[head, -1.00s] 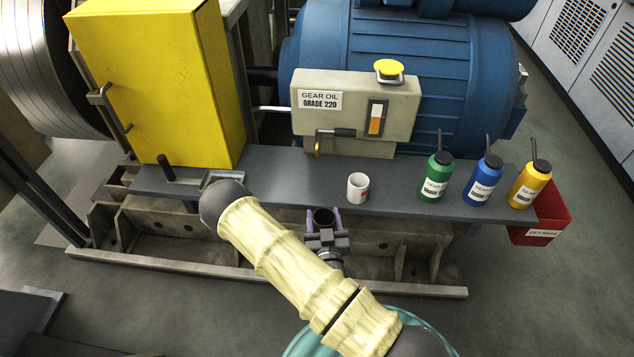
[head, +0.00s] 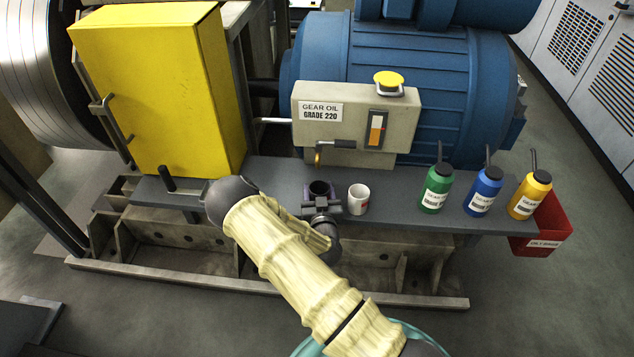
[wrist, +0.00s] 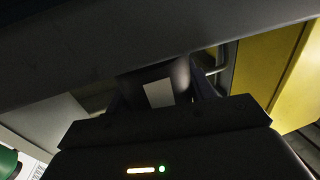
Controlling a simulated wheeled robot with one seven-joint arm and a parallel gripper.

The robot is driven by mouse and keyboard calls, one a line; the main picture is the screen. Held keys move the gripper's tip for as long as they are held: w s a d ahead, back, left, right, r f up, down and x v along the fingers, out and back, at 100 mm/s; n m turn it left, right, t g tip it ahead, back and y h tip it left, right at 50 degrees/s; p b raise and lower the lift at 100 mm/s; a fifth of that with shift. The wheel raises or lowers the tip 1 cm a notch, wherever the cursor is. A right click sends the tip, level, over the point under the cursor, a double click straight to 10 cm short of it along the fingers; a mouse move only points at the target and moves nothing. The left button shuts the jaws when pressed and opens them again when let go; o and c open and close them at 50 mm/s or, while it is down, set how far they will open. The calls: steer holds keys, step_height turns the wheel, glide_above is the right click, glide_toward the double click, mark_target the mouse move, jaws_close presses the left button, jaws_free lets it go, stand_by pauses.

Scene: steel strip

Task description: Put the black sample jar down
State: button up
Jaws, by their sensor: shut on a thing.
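The black sample jar (head: 319,187) is a dark cup shape with its round top showing. It is between the fingers of my gripper (head: 320,194), which is shut on it. The jar appears at the front part of the grey bench top (head: 275,178), left of the white mug (head: 357,200) with a small gap. I cannot tell whether its base touches the bench. In the wrist view the dark jar (wrist: 182,76) shows a pale label (wrist: 159,93) between the fingers; the picture is dim and its base is unclear.
A grey gear oil box (head: 345,120) stands behind. Green (head: 437,187), blue (head: 485,190) and yellow (head: 530,193) bottles with spouts stand at the right, near a red bin (head: 545,228). A yellow cabinet (head: 155,90) is at the left. Bench room shows left of the jar.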

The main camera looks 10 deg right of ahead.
steer(key=w, duration=0.3)
steer(key=shift+w+d, duration=0.25)
steer(key=shift+w, duration=0.15)
steer(key=shift+f, duration=0.3)
steer(key=shift+f, duration=0.1)
steer(key=o, duration=1)
steer(key=shift+o, duration=0.2)
steer(key=s+a, duration=0.1)
steer(key=s, duration=1.1)
steer(key=shift+a, duration=0.25)
steer(key=shift+w, duration=0.1)
